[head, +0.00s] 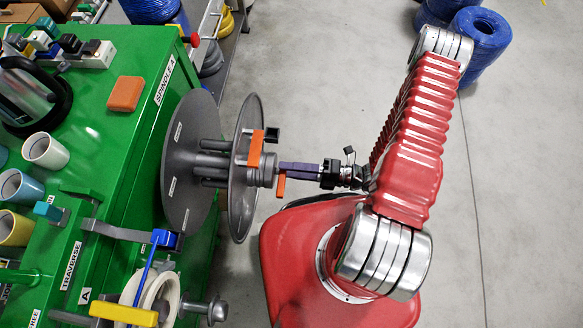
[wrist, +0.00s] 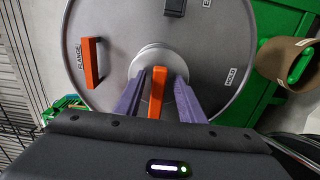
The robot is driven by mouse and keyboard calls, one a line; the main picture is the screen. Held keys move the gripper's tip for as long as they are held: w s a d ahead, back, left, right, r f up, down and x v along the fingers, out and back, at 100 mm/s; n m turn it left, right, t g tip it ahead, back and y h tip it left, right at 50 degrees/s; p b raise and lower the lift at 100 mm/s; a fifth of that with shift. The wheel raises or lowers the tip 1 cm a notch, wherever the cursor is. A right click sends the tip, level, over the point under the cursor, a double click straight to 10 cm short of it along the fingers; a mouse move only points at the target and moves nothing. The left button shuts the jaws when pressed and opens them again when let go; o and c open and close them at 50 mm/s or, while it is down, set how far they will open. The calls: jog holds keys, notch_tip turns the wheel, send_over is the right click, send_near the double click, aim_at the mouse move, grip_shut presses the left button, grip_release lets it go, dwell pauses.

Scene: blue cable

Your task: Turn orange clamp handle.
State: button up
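The orange clamp handle (wrist: 157,92) stands out from the grey round hub (wrist: 150,54) at the middle of the reel disc. In the head view its orange end (head: 281,185) shows just below my purple fingers. My gripper (wrist: 162,84) reaches the hub with one finger on each side of the handle. A gap shows between the handle and the fingers, so it looks open around the handle, not clamped. In the head view my gripper (head: 285,169) points left at the hub. The fingers hide part of the handle there.
A second orange handle (wrist: 91,62), beside the FLANGE label, sits on the grey disc (wrist: 110,20) left of the hub. A black block (wrist: 175,7) is on the disc above. The green machine (head: 125,75) stands left; open floor (head: 330,60) lies behind.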

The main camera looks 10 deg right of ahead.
jog(key=shift+s+d, duration=0.1)
jog(key=v, duration=1.3)
jog(key=shift+d, duration=0.3)
dwell(0.7)
